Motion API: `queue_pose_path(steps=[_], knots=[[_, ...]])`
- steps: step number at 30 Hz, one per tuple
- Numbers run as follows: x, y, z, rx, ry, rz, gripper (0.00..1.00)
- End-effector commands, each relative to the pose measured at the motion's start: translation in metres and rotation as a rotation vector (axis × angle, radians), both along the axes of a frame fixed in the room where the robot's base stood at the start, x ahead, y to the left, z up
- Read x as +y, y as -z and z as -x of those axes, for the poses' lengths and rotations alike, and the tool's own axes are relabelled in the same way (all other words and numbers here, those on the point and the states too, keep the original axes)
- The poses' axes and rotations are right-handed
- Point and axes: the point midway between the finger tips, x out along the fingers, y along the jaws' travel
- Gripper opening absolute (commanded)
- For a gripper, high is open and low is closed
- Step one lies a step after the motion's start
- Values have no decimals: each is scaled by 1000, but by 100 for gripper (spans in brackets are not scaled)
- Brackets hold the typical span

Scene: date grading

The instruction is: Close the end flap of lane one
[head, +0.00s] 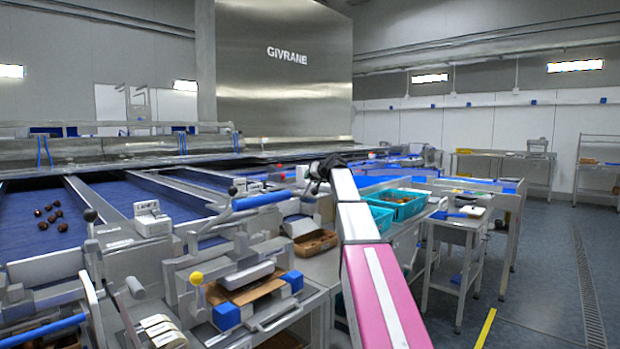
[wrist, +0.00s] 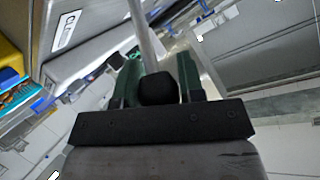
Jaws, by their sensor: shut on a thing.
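In the wrist view the two dark green fingers of my gripper (wrist: 158,72) stand on either side of a black ball knob (wrist: 158,90) and hold it. The knob sits at the end of a pale grey lever rod (wrist: 144,35) that runs up and away. In the head view my gripper (head: 322,176) is a small dark shape beyond my white and pink arm, beside the ends of the lanes. The knob there is not clear. I cannot tell which flap is lane one's, or its position.
Blue lane belts (head: 38,238) run at the left, one carrying several dates (head: 52,216). Teal crates (head: 408,208) stand right of my arm. A cart (head: 465,225) is beyond; floor at right is clear.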

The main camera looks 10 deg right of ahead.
Motion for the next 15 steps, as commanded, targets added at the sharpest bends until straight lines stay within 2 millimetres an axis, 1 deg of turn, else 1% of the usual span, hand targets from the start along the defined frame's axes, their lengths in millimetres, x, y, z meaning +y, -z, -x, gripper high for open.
queue_pose_path(steps=[14,15], knots=[[-1,-2,3,-3,0,-2,0],[0,-2,3,-3,0,-2,49]])
